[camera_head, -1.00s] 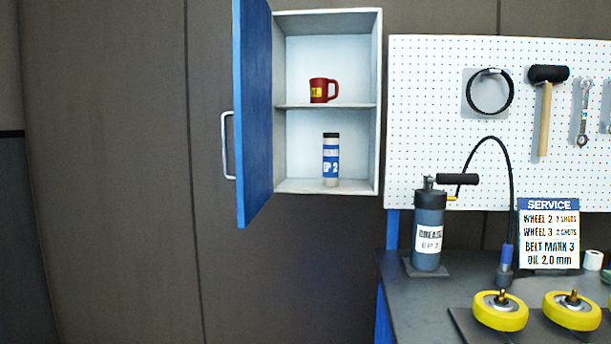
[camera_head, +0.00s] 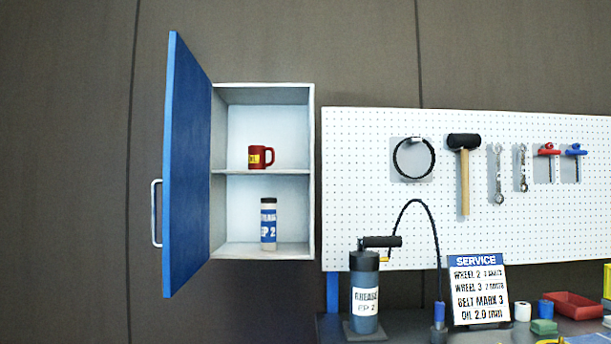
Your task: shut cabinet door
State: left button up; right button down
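The wall cabinet (camera_head: 309,180) is white inside, with one shelf. Its blue door (camera_head: 187,170) is hinged on the left side and stands wide open, swung out toward me. A light metal handle (camera_head: 156,212) is on the door's outer left face. A red mug (camera_head: 259,157) with a yellow label stands on the shelf. A pale bottle (camera_head: 268,224) with a blue label and a dark cap stands on the cabinet floor. Neither of my grippers shows in the head view.
A white pegboard (camera_head: 360,200) with hanging tools is right of the cabinet. Below it, a workbench (camera_head: 400,335) carries a grease pump (camera_head: 364,292), a service sign (camera_head: 478,290) and a red tray (camera_head: 573,305). The wall left of the door is bare.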

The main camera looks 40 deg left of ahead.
aim_at(185, 246)
jog(key=z, duration=1.35)
jog(key=k, duration=1.65)
jog(key=u, duration=2.55)
jog(key=k, duration=0.4)
jog(key=u, duration=1.1)
jog(key=i, duration=1.2)
jog(key=z, duration=1.05)
